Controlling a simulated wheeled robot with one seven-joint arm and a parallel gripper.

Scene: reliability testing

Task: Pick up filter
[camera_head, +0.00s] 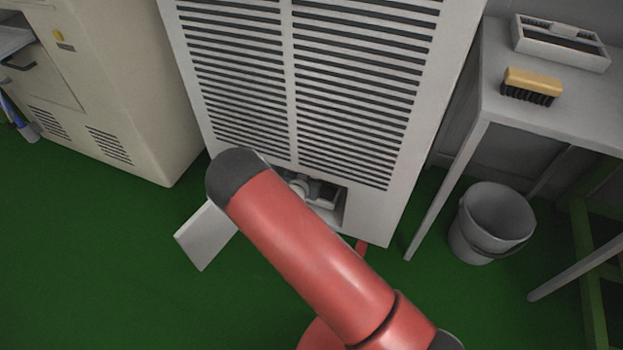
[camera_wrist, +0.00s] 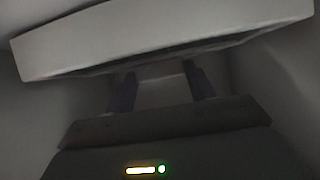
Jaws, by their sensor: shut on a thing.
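The filter (camera_wrist: 165,38) shows in the wrist view as a pale, thick-edged slab across the top, inside a dim grey recess. My gripper (camera_wrist: 161,84) has its two dark fingers reaching up to the underside of the slab and is shut on it. The fingertips and the exact grip are hidden by the slab. In the head view, my red arm reaches to the small low opening (camera_head: 340,205) of the white louvred cabinet (camera_head: 365,90), and covers much of that opening. The filter cannot be told clearly there.
A white flap (camera_head: 207,236) stands open left of the opening. On the right, a grey table (camera_head: 560,115) holds a brush (camera_head: 532,86) and a white framed item (camera_head: 560,43). A bucket (camera_head: 492,222) stands under it. Green floor is clear at lower left.

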